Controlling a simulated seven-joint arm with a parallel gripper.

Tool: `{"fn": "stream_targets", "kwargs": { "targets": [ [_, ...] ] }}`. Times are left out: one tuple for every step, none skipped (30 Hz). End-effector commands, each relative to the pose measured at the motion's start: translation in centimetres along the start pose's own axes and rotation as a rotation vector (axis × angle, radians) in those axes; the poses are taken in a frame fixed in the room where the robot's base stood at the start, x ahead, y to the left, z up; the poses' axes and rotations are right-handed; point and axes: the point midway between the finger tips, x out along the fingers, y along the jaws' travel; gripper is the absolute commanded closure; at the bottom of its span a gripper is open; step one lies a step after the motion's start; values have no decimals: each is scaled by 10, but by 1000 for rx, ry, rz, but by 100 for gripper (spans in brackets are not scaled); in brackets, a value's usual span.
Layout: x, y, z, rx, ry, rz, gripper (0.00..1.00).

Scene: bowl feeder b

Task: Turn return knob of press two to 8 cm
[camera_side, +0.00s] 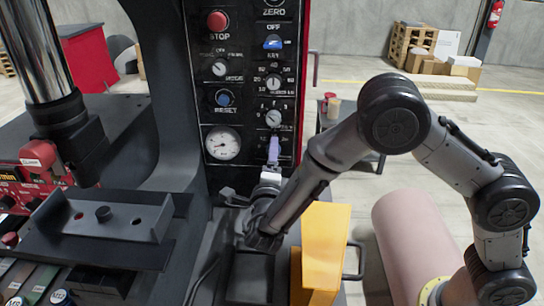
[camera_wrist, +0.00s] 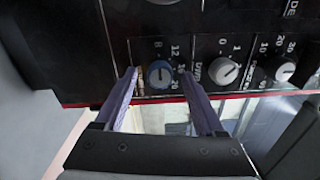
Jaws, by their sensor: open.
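A blue knob (camera_wrist: 160,73) sits at the lower end of the black control panel (camera_side: 240,52). In the wrist view, my gripper (camera_wrist: 159,75) is open, with one purple finger on each side of this knob; contact cannot be told. In the side view, my gripper (camera_side: 273,150) is at the panel's lower right and hides the blue knob.
Two more knobs line the panel: one next to the blue knob (camera_wrist: 222,70), one farther along (camera_wrist: 284,72). A red stop button (camera_side: 217,20), a reset button (camera_side: 223,98) and a gauge (camera_side: 222,143) are to the left. A yellow block (camera_side: 325,245) stands close below my arm.

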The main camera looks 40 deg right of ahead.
Motion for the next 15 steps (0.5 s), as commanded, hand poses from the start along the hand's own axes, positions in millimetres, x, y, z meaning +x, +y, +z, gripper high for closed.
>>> {"fn": "stream_targets", "kwargs": {
  "targets": [
    [-6, 0, 1, 0, -3, 1, 28],
    [-10, 0, 1, 0, -3, 1, 28],
    [-16, 0, 1, 0, -5, 0, 28],
    [-22, 0, 1, -1, -5, 0, 28],
    [-27, 0, 1, -1, -5, 0, 28],
    [-36, 0, 1, -1, -6, 1, 28],
    [-43, 0, 1, -1, -7, 1, 28],
    [-50, 0, 1, -1, -7, 0, 28],
    [-59, 0, 1, -1, -8, 0, 28],
    [-65, 0, 1, -1, -6, 1, 28],
    [-72, 0, 1, -1, -8, 0, 28],
    [-81, 0, 1, -1, -6, 0, 28],
    [-87, 0, 1, -1, -7, 0, 28],
    [-93, 0, 1, 0, -6, 1, 28],
    [-100, 0, 1, 0, -6, 0, 28]
  ]
}}
